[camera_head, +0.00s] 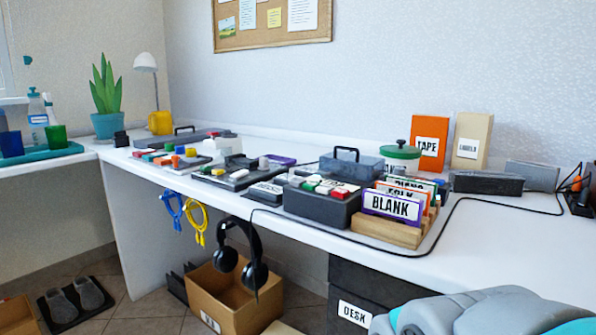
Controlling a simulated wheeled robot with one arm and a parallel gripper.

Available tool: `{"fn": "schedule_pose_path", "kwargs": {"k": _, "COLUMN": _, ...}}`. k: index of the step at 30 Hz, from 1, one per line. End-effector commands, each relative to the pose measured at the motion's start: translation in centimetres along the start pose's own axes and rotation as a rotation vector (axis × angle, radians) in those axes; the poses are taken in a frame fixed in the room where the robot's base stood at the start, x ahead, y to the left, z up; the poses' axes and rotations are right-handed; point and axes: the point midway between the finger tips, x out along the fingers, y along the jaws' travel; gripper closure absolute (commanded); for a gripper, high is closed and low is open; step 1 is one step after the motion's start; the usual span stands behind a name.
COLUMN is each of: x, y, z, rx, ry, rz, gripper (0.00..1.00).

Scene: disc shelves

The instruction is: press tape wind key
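A dark box-shaped device (322,207) stands on the white desk near the middle. Its top carries small white, green and red keys (325,187). A second, flatter device (240,177) with white, red and green keys lies to its left, and more coloured blocks or keys (172,158) lie further left. Any marking that would tell which one is the tape wind key is too small to read. An orange box (430,141) labelled TAPE stands at the back right. My gripper is not in view; only grey and teal parts of my arm show at the bottom right.
A wooden rack (389,231) of labelled cards, front one BLANK, stands right of the dark device. A black cable (481,199) runs over the desk (500,240), whose right front is mostly clear. Headphones (240,262) hang at the front edge above a cardboard box (227,306).

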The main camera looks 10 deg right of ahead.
Motion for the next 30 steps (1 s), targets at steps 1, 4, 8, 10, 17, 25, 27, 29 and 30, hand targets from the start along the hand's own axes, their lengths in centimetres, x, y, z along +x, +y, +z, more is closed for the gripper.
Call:
{"fn": "schedule_pose_path", "kwargs": {"k": 1, "x": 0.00, "y": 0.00, "z": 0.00, "rx": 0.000, "ry": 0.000, "rz": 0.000, "gripper": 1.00}}
{"fn": "schedule_pose_path", "kwargs": {"k": 4, "x": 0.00, "y": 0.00, "z": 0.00, "rx": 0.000, "ry": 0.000, "rz": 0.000, "gripper": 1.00}}
{"fn": "schedule_pose_path", "kwargs": {"k": 8, "x": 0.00, "y": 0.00, "z": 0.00, "rx": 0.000, "ry": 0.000, "rz": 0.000, "gripper": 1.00}}
{"fn": "schedule_pose_path", "kwargs": {"k": 10, "x": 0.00, "y": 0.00, "z": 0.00, "rx": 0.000, "ry": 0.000, "rz": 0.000, "gripper": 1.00}}
{"fn": "schedule_pose_path", "kwargs": {"k": 17, "x": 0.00, "y": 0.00, "z": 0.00, "rx": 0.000, "ry": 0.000, "rz": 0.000, "gripper": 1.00}}
{"fn": "schedule_pose_path", "kwargs": {"k": 25, "x": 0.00, "y": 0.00, "z": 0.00, "rx": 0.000, "ry": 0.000, "rz": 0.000, "gripper": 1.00}}
{"fn": "schedule_pose_path", "kwargs": {"k": 27, "x": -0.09, "y": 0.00, "z": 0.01, "rx": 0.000, "ry": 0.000, "rz": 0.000, "gripper": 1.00}}
{"fn": "schedule_pose_path", "kwargs": {"k": 29, "x": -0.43, "y": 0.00, "z": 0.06, "rx": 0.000, "ry": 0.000, "rz": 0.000, "gripper": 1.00}}
{"fn": "schedule_pose_path", "kwargs": {"k": 30, "x": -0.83, "y": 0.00, "z": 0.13, "rx": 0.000, "ry": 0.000, "rz": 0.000, "gripper": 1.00}}
